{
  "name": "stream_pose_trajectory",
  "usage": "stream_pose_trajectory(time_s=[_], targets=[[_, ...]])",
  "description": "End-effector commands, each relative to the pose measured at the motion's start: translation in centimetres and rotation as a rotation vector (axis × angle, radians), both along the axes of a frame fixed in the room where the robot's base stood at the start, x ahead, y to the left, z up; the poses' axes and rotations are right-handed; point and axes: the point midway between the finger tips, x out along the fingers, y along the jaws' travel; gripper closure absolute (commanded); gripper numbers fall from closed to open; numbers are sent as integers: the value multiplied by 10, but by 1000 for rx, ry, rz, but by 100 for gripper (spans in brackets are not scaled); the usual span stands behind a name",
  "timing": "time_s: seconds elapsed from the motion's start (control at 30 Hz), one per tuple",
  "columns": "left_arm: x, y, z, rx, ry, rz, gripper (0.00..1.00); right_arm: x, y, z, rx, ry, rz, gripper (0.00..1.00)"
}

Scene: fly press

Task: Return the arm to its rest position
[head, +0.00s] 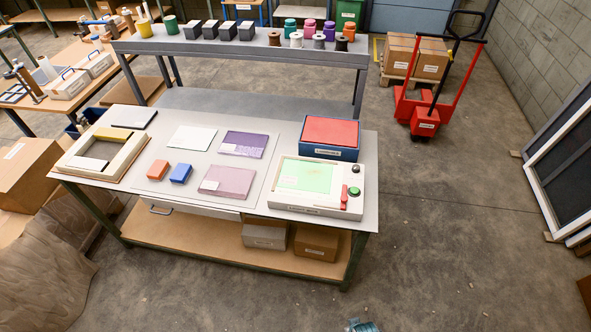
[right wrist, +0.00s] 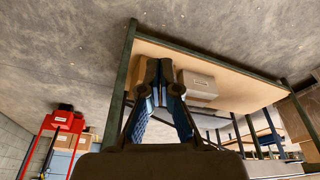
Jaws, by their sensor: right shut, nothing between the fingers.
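My right gripper (right wrist: 165,78) is shut and empty in the right wrist view, its dark fingertips together and its blue inner parts showing. In the head view only a small piece of it (head: 360,326) shows at the bottom edge, over bare floor. It is in front of the workbench (head: 365,190) and apart from it. The rest of my right arm is out of sight in the head view. My left gripper is not in view.
On the bench stand a white device (head: 300,203) with a green screen, a red-topped blue box (head: 330,138), purple pieces and a framed tray (head: 135,150). Boxes (head: 316,242) sit on the lower shelf. A red pallet truck (head: 425,120) stands back right.

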Motion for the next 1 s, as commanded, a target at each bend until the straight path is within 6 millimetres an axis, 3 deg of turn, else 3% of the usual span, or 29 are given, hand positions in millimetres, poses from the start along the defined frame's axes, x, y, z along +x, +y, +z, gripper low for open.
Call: stream_pose_trajectory(time_s=[0.03, 0.2, 0.3, 0.4, 0.5, 0.63, 0.83, 1.0], targets=[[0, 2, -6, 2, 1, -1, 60, -7, 1, -32, -2, 19, 2, 100], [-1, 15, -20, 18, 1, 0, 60, -51, -4, -146, -7, 67, 11, 100], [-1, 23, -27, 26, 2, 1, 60, -90, -12, -204, -8, 94, 19, 100], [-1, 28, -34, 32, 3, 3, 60, -131, -20, -246, -10, 118, 24, 100], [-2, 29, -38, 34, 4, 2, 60, -166, -29, -272, -11, 135, 29, 100], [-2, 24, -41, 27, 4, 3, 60, -195, -34, -287, -13, 147, 34, 100], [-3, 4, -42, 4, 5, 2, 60, -205, -33, -289, -16, 149, 34, 100], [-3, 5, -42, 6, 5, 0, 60, -205, -32, -289, -19, 151, 33, 100]])
